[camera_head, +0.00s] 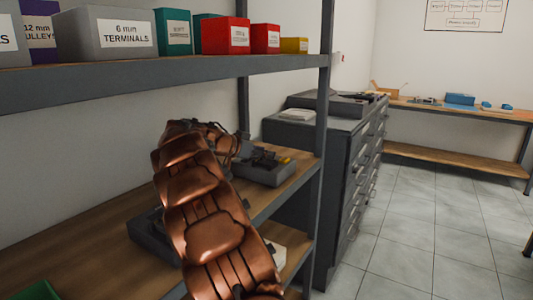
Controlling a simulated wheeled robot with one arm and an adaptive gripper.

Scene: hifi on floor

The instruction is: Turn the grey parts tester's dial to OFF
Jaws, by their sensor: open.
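My copper-coloured arm reaches up from the bottom of the head view over the wooden middle shelf. My gripper (238,146) is at its far end, small, dark and partly hidden by the arm. It is open, and I see nothing held in it. Just right of it and below it, a grey box-like thing (264,174) with dark parts and a yellow bit on top sits on the shelf. Another dark grey thing (150,236) is partly hidden behind the arm on the left. I cannot tell which one is the tester. No dial or OFF mark can be made out.
The upper shelf (180,70) above the arm carries several labelled bins, and a metal upright (323,120) stands right of the gripper. A dark drawer cabinet (345,170) stands beyond. A workbench (460,110) is at the far right. The tiled floor (420,230) on the right is clear.

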